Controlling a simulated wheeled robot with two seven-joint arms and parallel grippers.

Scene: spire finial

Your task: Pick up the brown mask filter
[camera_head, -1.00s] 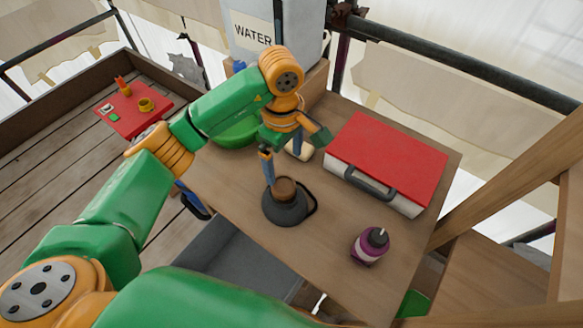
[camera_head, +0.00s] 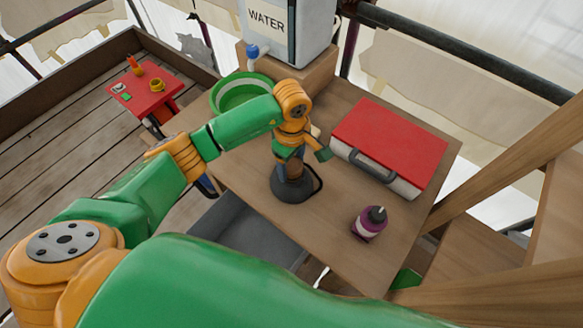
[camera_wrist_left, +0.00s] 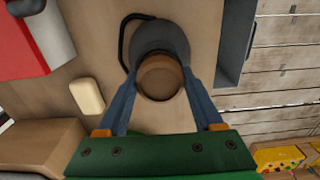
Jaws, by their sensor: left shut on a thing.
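The brown mask filter (camera_head: 296,172) is a short round cylinder on top of the dark grey mask (camera_head: 289,190), near the table's middle. The mask lies on the table with its black strap looped to the right. My left gripper (camera_head: 291,166) reaches down from above with its blue fingers on either side of the filter. In the left wrist view, the filter (camera_wrist_left: 160,76) sits between both fingertips, and the gripper is shut on it. The filter still appears seated on the mask (camera_wrist_left: 157,36). My right gripper is out of view.
A red-lidded white case (camera_head: 393,140) stands right of the gripper. A purple bottle (camera_head: 367,226) stands near the front edge. A green bowl (camera_head: 240,92) and a water dispenser (camera_head: 289,28) are behind. A cream block (camera_wrist_left: 87,96) lies near the mask.

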